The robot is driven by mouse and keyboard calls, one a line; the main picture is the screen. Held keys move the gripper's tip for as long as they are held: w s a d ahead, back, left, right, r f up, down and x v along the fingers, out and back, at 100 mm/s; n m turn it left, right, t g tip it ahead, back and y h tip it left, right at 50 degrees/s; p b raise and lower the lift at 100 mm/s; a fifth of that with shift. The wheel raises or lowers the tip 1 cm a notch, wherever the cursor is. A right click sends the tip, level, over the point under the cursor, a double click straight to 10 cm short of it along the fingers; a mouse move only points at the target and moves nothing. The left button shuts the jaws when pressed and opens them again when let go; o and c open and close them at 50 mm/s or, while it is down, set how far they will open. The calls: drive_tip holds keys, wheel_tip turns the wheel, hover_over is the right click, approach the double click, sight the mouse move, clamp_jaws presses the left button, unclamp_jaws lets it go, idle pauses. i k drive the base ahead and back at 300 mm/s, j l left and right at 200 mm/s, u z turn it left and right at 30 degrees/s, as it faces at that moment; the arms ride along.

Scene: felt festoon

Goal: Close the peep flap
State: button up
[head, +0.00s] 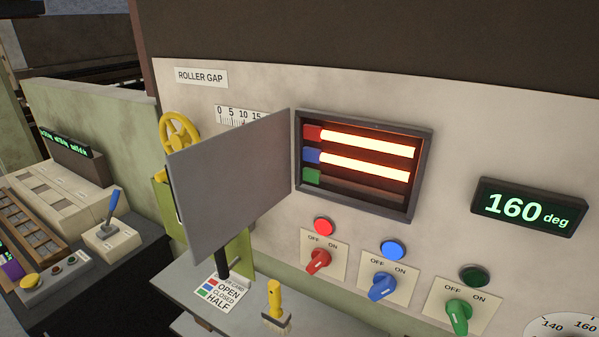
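The peep flap (230,180) is a flat grey plate. It stands swung open to the left, its right edge beside the left side of the framed peep window (357,193). The window is uncovered. Inside it, two bars glow orange beside a red and a blue block, and the bar beside the green block is dark. The flap hides part of the wall and scale behind it. My gripper does not show in the head view.
Below the window are red (317,262), blue (383,287) and green (459,318) switches. A brush with a yellow handle (275,298) and a printed card (221,294) are on the ledge under the flap. A yellow handwheel (178,132) is behind the flap's upper left. A display (528,207) reads 160 deg.

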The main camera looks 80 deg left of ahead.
sight(220, 185)
drive_tip(key=k+j+u, duration=0.15)
drive_tip(key=k+j, duration=0.8)
drive_tip(key=j+u, duration=0.15)
drive_tip(key=u, duration=1.35)
drive_tip(key=k+j+u, duration=0.1)
drive_tip(key=k+j, duration=0.2)
drive_tip(key=j, duration=0.15)
